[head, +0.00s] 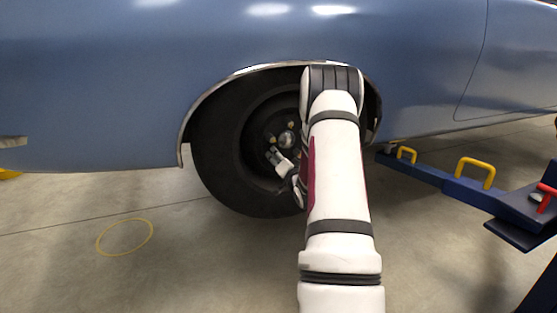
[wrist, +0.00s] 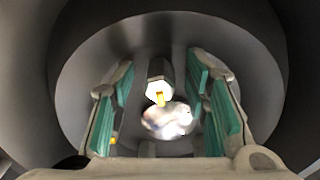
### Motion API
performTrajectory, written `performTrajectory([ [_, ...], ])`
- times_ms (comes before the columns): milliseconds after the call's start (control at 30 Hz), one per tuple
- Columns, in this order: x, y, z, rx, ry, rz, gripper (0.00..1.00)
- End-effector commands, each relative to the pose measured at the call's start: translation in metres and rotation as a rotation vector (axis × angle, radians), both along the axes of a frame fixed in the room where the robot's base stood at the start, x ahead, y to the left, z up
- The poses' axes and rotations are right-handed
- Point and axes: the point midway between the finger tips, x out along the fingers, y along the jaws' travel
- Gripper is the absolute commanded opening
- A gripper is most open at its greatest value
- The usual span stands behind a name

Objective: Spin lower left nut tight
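The wheel's black tire (head: 215,140) sits in the wheel arch of a blue car. My gripper (head: 272,153) is at the lower left part of the wheel's hub in the head view. In the wrist view my gripper (wrist: 160,82) is open, its teal pads standing apart on both sides. Between the pads is a grey metal nut (wrist: 157,72) with a bright end and a small yellow piece below it. No pad visibly touches it. The shiny hub center (wrist: 168,121) lies just below. My arm hides the right side of the wheel in the head view.
The blue car body (head: 120,80) spans the view above. A blue lift arm (head: 440,180) with yellow handles (head: 475,170) reaches in from the right. A yellow ring (head: 125,237) marks the floor at left. The floor left of my arm is clear.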

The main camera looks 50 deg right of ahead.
Motion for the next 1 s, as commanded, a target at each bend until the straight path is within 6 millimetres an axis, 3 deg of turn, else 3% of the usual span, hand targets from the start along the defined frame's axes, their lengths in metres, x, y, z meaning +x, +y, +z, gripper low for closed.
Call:
performTrajectory([
  [267,-0.007,0.002,0.000,-0.001,0.001,-0.003,0.42],
  [700,-0.076,0.045,0.000,0.002,0.001,-0.001,0.42],
  [1000,-0.101,0.062,0.000,0.000,0.000,0.000,0.42],
])
